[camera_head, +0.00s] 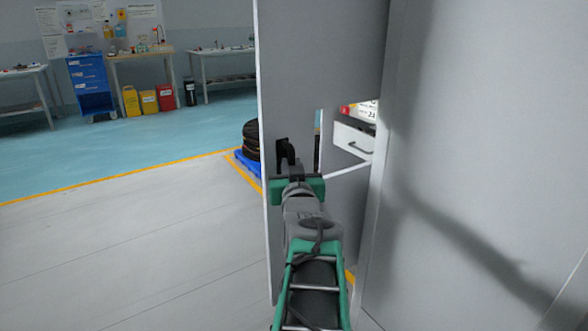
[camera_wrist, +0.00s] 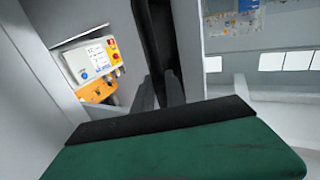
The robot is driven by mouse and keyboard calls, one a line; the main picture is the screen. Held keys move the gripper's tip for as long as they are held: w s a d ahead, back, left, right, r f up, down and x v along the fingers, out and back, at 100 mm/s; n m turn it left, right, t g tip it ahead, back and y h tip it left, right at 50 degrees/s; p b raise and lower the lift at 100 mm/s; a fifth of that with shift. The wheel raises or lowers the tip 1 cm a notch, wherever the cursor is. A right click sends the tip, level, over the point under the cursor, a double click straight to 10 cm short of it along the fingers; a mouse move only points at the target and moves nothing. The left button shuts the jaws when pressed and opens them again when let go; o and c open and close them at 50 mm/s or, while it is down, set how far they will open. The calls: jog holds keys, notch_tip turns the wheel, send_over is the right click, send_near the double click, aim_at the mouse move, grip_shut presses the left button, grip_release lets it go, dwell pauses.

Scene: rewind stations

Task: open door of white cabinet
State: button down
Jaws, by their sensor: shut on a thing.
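The white cabinet's large pale side (camera_head: 475,130) fills the right of the head view, with a shadow across it. A grey door panel (camera_head: 312,60) stands left of it, its pale free edge at the left. The door's dark upright handle (camera_head: 282,150) is near that edge. My gripper (camera_head: 290,168) is shut on the handle. In the wrist view, the dark handle (camera_wrist: 153,35) rises between the two fingers of my gripper (camera_wrist: 160,90). The arm hides the door's lower part. How far the door is swung out is hard to tell.
Dark round things (camera_head: 251,140) sit on a blue base behind the door. Worktables (camera_head: 222,52), a blue drawer unit (camera_head: 90,82) and coloured bins (camera_head: 148,100) stand far back. The left floor is clear.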

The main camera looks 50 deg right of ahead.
jog(key=shift+s, duration=0.1)
jog(key=c, duration=1.6)
grip_release()
jog(key=shift+o, duration=1.2)
